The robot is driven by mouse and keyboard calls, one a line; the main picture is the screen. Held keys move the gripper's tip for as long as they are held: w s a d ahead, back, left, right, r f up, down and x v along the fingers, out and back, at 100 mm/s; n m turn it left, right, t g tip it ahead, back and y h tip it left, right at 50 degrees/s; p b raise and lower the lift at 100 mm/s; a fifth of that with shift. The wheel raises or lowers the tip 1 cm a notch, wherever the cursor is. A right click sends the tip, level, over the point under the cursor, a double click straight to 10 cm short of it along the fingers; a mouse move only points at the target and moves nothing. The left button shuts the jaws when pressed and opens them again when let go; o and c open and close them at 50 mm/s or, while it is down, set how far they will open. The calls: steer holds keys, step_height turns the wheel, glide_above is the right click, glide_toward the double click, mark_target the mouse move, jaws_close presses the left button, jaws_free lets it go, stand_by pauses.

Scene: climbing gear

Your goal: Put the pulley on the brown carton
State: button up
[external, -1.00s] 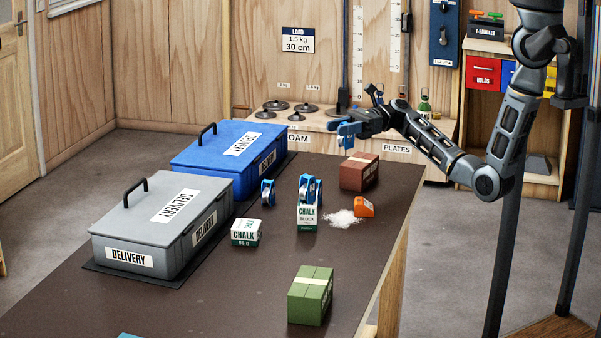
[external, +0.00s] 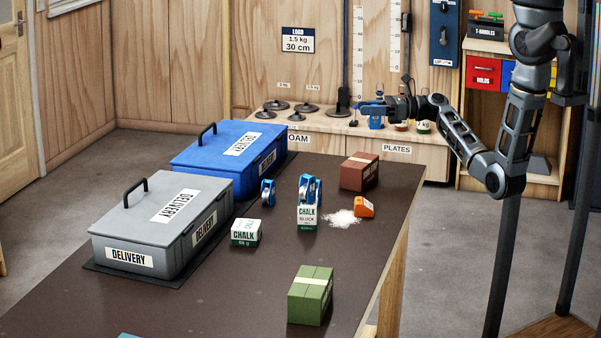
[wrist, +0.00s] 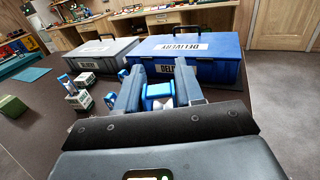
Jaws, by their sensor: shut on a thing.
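My gripper (external: 372,108) is raised beyond the far right end of the table, above and behind the brown carton (external: 360,172). It is shut on a blue pulley (external: 375,122), which also shows between the fingers in the wrist view (wrist: 158,92). The brown carton stands closed near the table's far right corner in the external view, with the pulley apart from it. I cannot make out the brown carton in the wrist view. Two other blue pulleys stand on the table, one by the blue box (external: 267,193) and one at a chalk box (external: 311,189).
A blue delivery box (external: 215,158) and a grey one (external: 150,232) line the left side. Chalk boxes (external: 245,233), spilled chalk (external: 342,218), an orange item (external: 364,207) and a green carton (external: 311,296) are on the table (external: 200,300). The near part is mostly clear.

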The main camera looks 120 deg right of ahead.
steer(key=shift+w+a+f, duration=0.35)
steer(key=shift+w+f, duration=0.65)
steer(key=shift+f, duration=0.3)
steer(key=shift+w+a+f, duration=0.3)
steer(key=shift+w+f, duration=0.75)
steer(key=shift+f, duration=0.25)
steer(key=shift+w+a+f, duration=0.35)
steer(key=shift+w+f, duration=0.65)
steer(key=shift+f, duration=0.3)
steer(key=shift+f, duration=0.15)
steer(key=o, duration=1.1)
steer(key=shift+c, duration=0.2)
steer(key=b+v, duration=0.1)
steer(key=v, duration=1.1)
